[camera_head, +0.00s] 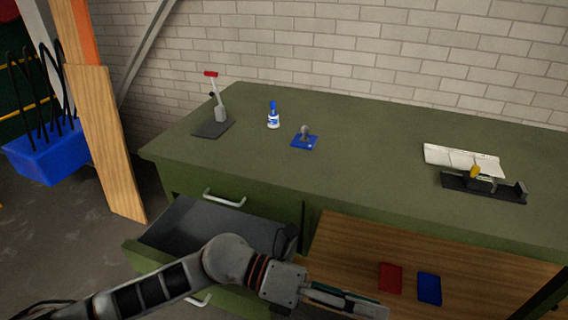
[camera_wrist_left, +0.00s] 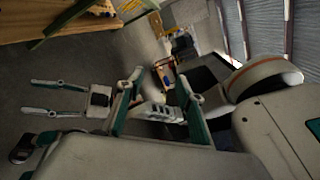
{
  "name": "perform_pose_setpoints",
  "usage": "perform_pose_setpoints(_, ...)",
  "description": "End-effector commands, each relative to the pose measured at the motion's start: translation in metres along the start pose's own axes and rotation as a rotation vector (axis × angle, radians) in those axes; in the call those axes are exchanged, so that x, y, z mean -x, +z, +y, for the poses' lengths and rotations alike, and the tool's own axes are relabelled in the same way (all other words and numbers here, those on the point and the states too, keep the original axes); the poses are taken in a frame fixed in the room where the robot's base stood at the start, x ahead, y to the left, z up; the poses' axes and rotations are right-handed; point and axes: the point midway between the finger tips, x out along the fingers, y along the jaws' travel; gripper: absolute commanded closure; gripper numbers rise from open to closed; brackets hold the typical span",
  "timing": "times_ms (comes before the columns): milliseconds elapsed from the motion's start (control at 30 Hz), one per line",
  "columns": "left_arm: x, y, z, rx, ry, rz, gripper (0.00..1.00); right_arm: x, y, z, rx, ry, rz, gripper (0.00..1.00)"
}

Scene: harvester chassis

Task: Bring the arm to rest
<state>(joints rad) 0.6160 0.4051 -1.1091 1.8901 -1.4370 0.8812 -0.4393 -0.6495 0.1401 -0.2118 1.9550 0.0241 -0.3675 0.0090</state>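My left arm comes in from the left along the bottom of the head view. Its gripper (camera_head: 382,308) points right, in front of the bench and below its top. In the left wrist view its two teal-padded fingers (camera_wrist_left: 160,76) stand apart with nothing between them, so it is open. A second gripper, my right one (camera_wrist_left: 29,97), shows at the left of the wrist view with two parallel fingers apart and empty. It is not in the head view. No object is held by either gripper.
The green bench (camera_head: 370,190) has an open drawer (camera_head: 190,228) behind my left arm. On top are a red-handled lever tool (camera_head: 220,113), a bottle (camera_head: 273,120), a blue-based part (camera_head: 304,142) and a black fixture (camera_head: 485,187). Red (camera_head: 391,278) and blue (camera_head: 429,288) pieces lie on a wooden shelf.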

Motion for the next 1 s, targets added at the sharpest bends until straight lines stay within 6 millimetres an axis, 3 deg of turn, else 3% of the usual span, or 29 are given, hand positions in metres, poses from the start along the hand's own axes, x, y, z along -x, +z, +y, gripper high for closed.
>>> perform_pose_setpoints(133, 0.011, 0.041, -0.008, 0.263, -0.148, -0.322, 0.63, -0.003, 0.006, -0.002, -0.001, -0.002, -0.003, 0.6)
perform_pose_setpoints(233, 0.037, 0.065, 0.005, 0.451, -0.222, -0.535, 0.63, -0.005, 0.009, -0.002, -0.001, -0.002, -0.004, 0.6)
perform_pose_setpoints(367, 0.085, 0.077, 0.044, 0.712, -0.296, -0.812, 0.63, -0.006, 0.011, -0.003, -0.002, -0.002, -0.002, 0.6)
perform_pose_setpoints(467, 0.128, 0.066, 0.087, 0.922, -0.335, -1.022, 0.63, -0.008, 0.013, -0.003, -0.002, -0.002, 0.0, 0.6)
perform_pose_setpoints(567, 0.17, 0.035, 0.134, 1.131, -0.359, -1.222, 0.63, -0.009, 0.015, -0.004, -0.003, -0.003, 0.0, 0.6)
perform_pose_setpoints(700, 0.217, -0.028, 0.189, 1.387, -0.37, -1.46, 0.63, -0.011, 0.019, -0.004, -0.003, -0.003, -0.003, 0.6)
perform_pose_setpoints(833, 0.248, -0.097, 0.226, 1.593, -0.366, -1.645, 0.63, -0.012, 0.023, -0.005, -0.004, -0.004, -0.006, 0.6)
perform_pose_setpoints(1000, 0.274, -0.191, 0.254, 1.82, -0.348, -1.845, 0.63, -0.014, 0.028, -0.006, -0.004, -0.005, -0.012, 0.6)
